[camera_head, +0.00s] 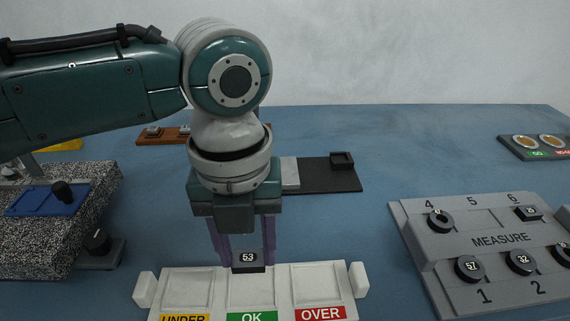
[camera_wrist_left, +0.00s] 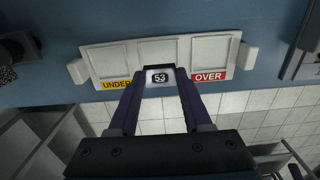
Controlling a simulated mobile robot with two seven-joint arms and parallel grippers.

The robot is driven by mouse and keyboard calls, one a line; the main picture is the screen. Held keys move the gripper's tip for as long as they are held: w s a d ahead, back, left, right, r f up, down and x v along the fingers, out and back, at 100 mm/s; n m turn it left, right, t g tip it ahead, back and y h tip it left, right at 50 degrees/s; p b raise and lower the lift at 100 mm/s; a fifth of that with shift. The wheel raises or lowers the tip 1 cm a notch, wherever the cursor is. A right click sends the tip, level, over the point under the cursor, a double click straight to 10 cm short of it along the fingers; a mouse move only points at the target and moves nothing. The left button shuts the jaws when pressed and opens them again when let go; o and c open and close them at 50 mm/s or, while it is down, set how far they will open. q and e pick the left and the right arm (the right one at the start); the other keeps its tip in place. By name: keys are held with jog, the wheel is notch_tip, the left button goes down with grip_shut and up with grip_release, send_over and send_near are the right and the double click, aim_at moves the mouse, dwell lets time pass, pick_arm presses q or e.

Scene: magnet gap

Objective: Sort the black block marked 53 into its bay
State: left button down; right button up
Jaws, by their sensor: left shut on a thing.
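The black block marked 53 (camera_head: 248,259) is between the fingers of my left gripper (camera_head: 246,262), which is shut on it. The block is at the back edge of the middle bay of the white sorting tray (camera_head: 144,290). The tray has three bays, labelled UNDER (camera_head: 184,318), OK (camera_head: 251,317) and OVER (camera_head: 320,313). In the left wrist view the block (camera_wrist_left: 160,77) shows between the fingertips, over the middle bay and covering the OK label. I cannot tell whether the block touches the tray. My right gripper is not in view.
A grey MEASURE board (camera_head: 470,255) with several numbered stations and round and square pieces stands at the right. A speckled block (camera_head: 60,235) with a blue fixture (camera_head: 42,200) is at the left. A dark plate (camera_head: 325,178) lies behind my arm.

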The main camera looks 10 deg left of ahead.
aim_at(253, 287)
pick_arm(q)
jog(key=shift+f+b, duration=1.9)
jog(key=shift+f, duration=0.85)
jog(key=shift+f, duration=0.1)
jog(key=shift+c, duration=1.3)
grip_release()
jog(key=c, duration=0.5)
notch_tip(253, 287, up, 5)
jog(key=p, duration=0.4)
jog(key=shift+f+p, duration=0.15)
jog(key=shift+p, duration=0.25)
jog(key=shift+f, duration=0.1)
